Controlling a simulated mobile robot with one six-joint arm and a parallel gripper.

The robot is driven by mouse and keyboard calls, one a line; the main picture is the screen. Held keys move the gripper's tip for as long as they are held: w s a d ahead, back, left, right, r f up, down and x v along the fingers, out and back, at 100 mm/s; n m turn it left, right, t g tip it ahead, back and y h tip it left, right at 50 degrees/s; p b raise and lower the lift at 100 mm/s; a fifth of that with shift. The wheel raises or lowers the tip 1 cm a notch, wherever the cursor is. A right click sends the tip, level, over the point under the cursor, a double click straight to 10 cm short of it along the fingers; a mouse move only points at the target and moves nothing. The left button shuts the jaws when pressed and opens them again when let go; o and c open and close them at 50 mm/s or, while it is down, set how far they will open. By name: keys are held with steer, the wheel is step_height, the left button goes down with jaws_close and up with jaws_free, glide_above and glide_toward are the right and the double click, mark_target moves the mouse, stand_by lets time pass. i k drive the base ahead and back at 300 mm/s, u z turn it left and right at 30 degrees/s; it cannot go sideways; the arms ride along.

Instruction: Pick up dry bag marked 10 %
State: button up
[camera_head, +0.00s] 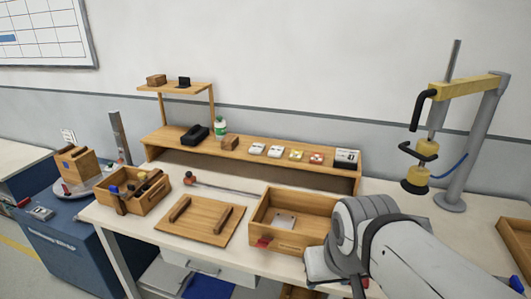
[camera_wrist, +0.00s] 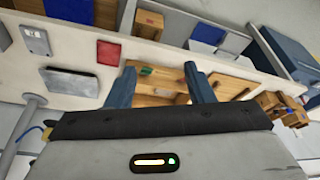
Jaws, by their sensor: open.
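A row of small flat packets lies on the wooden riser shelf in the head view: two pale ones (camera_head: 257,148) and (camera_head: 275,151), a yellow and white one (camera_head: 296,154) and a red and white one (camera_head: 316,158). Their markings are too small to read, so I cannot tell which is marked 10 %.
The open wooden box (camera_head: 262,212) holds a light plate and stands below the riser. A wooden board with two bars (camera_head: 232,230) lies to its left, and a tool crate (camera_head: 154,198) farther left. A clamp stand (camera_head: 470,140) rises at right.

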mark_target(257, 148)
steer(key=k, duration=0.95)
steer(key=u, duration=0.45)
steer(key=i, duration=2.25)
steer(key=z, duration=0.6)
steer(key=k, duration=0.9)
steer(key=z, duration=0.15)
steer(key=i, duration=0.9)
steer(key=u, duration=0.05)
